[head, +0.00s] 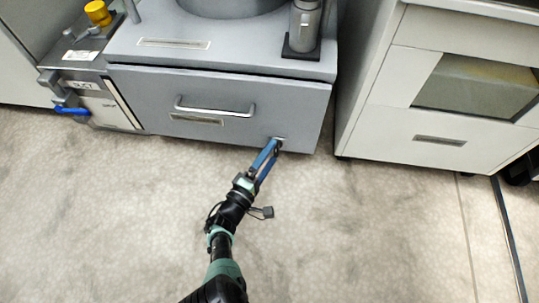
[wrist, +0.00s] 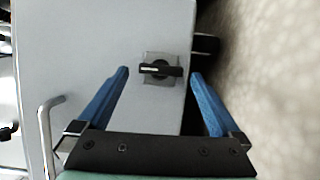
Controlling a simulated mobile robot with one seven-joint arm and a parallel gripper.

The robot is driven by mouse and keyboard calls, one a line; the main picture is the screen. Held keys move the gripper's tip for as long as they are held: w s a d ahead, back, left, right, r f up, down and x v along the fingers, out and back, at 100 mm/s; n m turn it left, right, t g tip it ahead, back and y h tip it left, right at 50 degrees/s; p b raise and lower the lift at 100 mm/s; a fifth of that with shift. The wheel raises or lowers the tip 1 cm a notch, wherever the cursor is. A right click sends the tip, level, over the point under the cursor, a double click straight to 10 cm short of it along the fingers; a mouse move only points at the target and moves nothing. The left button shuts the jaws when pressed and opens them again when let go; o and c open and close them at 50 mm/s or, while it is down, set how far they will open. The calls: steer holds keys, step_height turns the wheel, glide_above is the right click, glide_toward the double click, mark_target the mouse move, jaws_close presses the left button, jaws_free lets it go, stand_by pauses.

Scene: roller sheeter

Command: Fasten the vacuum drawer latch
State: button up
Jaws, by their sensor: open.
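The vacuum drawer (head: 225,108) is a grey front with a bar handle (head: 215,109) and a label below the handle. In the wrist view the drawer front (wrist: 100,35) fills the left half. The latch (wrist: 160,69) is a black knob with a pale mark on a small square grey plate, its bar lying crosswise in the picture. My gripper (head: 276,143) is at the lower right of the drawer front. In the wrist view my gripper (wrist: 160,72) has its blue fingers apart, one on each side of the latch, with gaps to it. In the head view the fingers mostly hide the latch.
A white cabinet (head: 385,120) stands to the right, across a narrow gap. A duct unit (head: 105,105) with a blue lever (head: 72,110) and a yellow knob (head: 97,12) stands to the left. A metal canister (head: 304,25) sits on top. The floor (head: 120,220) in front is clear.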

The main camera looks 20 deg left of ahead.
steer(key=s+a+p, duration=0.1)
steer(key=s+p, duration=0.2)
steer(key=s, duration=0.9)
steer(key=shift+s+a, duration=0.25)
steer(key=shift+s, duration=0.15)
